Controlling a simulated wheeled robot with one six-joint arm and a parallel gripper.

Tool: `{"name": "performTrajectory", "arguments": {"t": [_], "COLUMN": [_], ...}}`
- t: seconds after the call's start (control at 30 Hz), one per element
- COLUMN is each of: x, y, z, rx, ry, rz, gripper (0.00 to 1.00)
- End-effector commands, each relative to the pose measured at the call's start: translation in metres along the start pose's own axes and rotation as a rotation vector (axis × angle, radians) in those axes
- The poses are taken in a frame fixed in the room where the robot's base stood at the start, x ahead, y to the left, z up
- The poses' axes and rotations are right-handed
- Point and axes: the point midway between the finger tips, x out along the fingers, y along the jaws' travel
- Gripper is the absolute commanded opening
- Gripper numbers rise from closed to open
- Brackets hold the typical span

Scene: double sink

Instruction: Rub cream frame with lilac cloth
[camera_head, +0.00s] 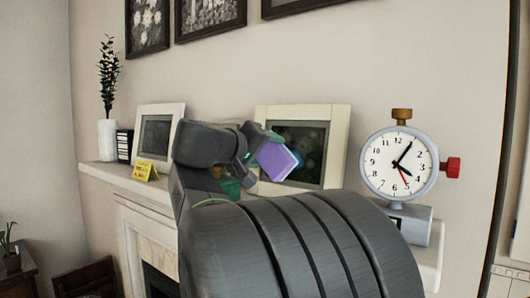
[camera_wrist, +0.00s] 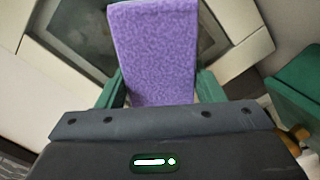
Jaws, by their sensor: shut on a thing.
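The lilac cloth (camera_head: 277,161) is a folded purple pad held in my gripper (camera_head: 262,155). In the wrist view the cloth (camera_wrist: 155,50) stands out between the green fingers of my gripper (camera_wrist: 160,88), which are shut on it. The cream frame (camera_head: 340,130) stands on the mantel shelf, with a dark picture inside. The cloth overlaps the left part of this picture in the head view. I cannot tell whether it touches. In the wrist view the frame (camera_wrist: 30,75) lies behind the cloth, which hides part of it.
A white frame (camera_head: 174,110), a yellow sign (camera_head: 145,171), dark books (camera_head: 124,146) and a white vase (camera_head: 107,139) stand left on the mantel (camera_head: 105,172). A stopwatch-shaped clock (camera_head: 400,163) stands right. A green object (camera_head: 231,187) sits near my arm; a green block (camera_wrist: 298,88) shows at wrist-view right.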

Motion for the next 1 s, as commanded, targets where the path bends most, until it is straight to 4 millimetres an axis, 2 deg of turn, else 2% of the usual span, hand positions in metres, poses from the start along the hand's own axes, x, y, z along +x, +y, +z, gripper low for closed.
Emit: {"name": "performTrajectory", "arguments": {"t": [0.47, 1.0], "x": [0.007, 0.005], "y": [0.001, 0.023], "z": [0.001, 0.030], "rx": [0.000, 0.001], "ry": [-0.001, 0.000], "rz": [0.001, 0.001], "gripper": [0.43, 0.43]}}
